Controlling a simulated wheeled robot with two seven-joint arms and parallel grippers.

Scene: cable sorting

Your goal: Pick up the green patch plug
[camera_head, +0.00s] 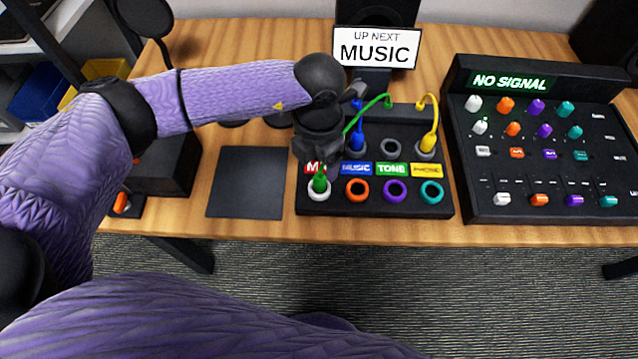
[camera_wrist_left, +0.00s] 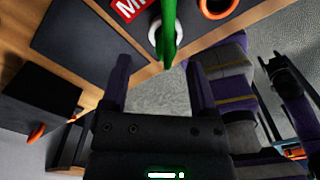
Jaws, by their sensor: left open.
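The green patch plug (camera_head: 320,183) stands in the white-ringed socket at the front left of the patch box (camera_head: 375,202). A green cable (camera_head: 375,106) arches behind it to the back of the box. My left gripper (camera_head: 318,160) is over the plug, and its wrist hides part of the box and cable. In the left wrist view, the two fingers (camera_wrist_left: 156,72) are apart, and the green plug (camera_wrist_left: 168,30) lies ahead of the gap between them. I cannot tell whether either finger touches it. My right gripper is not in view.
A blue plug (camera_head: 357,143) and a yellow plug (camera_head: 429,141) stand in the back row. Orange, purple and teal sockets at the front look empty. A dark mat (camera_head: 247,182) lies left of the box, and a mixer (camera_head: 545,205) stands right. A sign (camera_head: 376,48) reads MUSIC.

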